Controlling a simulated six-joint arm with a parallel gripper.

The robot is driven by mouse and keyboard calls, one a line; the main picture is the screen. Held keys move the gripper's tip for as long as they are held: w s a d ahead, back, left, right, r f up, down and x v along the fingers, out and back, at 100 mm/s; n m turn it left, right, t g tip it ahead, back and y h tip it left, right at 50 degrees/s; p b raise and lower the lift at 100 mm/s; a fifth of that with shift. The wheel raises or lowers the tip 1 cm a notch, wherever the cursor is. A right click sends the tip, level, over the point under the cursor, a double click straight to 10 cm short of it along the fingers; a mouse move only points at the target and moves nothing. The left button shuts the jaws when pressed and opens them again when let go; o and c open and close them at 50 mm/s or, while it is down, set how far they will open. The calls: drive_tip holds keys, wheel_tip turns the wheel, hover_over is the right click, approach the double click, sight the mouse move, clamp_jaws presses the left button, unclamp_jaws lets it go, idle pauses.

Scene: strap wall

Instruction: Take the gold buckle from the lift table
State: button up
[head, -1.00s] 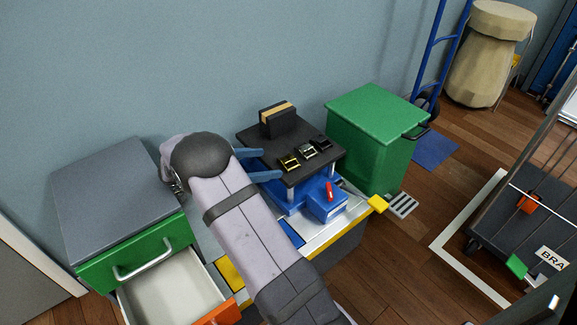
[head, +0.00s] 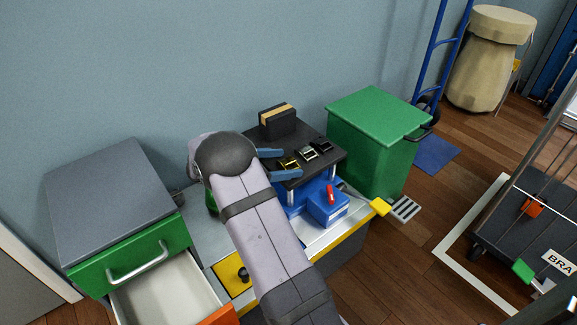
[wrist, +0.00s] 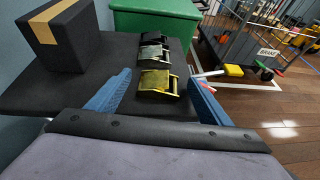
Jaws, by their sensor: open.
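The gold buckle (wrist: 158,83) lies on the dark top of the lift table (wrist: 60,98), nearest to me in a row of three buckles. The silver buckle (wrist: 154,55) and the black buckle (wrist: 154,38) lie just beyond it. In the head view the gold buckle (head: 289,164) shows at the tips of my gripper (head: 278,164). In the wrist view my gripper (wrist: 160,90) is open, with one blue finger on each side of the gold buckle and gaps between. The blue lift base (head: 318,200) stands under the top.
A black box with a tan band (head: 278,120) stands at the back of the lift table. A green bin (head: 375,135) stands right of it. A green cabinet with an open drawer (head: 165,295) is at the left.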

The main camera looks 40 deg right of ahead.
sight(283, 163)
drive_tip(key=c, duration=1.2)
drive_tip(key=shift+o, duration=0.2)
drive_tip(key=shift+r, duration=0.1)
wheel_tip(283, 163, up, 10)
drive_tip(key=p, duration=0.4)
